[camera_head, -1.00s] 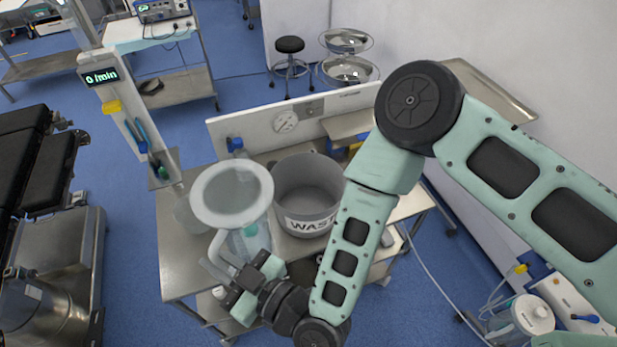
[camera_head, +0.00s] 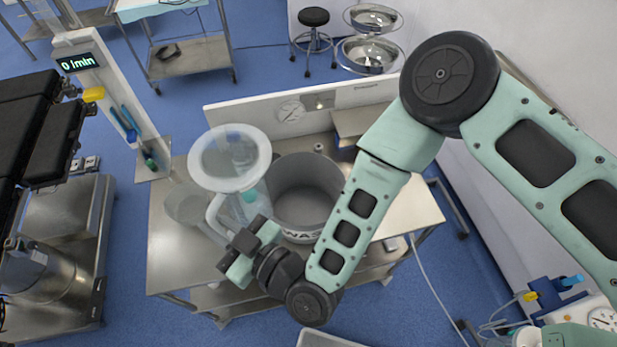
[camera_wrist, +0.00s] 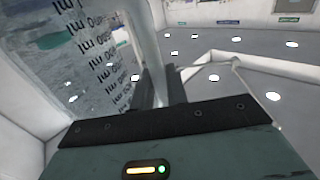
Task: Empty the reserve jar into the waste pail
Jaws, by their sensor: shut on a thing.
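The reserve jar (camera_head: 228,160) is a clear jar with a wide pale rim and a handle on its near side. My gripper (camera_head: 236,236) is shut on the jar's handle and holds the jar over the steel cart, left of the waste pail. In the wrist view the jar's clear wall with printed volume marks (camera_wrist: 90,50) fills the left, beside my fingers (camera_wrist: 160,88). The waste pail (camera_head: 303,195) is a grey open bucket with a partly hidden label, standing on the cart. Its inside looks empty from here. I cannot tell how much liquid the jar holds.
A pole with a 0 /min display (camera_head: 77,62) stands at the left. The cart's right top (camera_head: 418,208) is bare.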

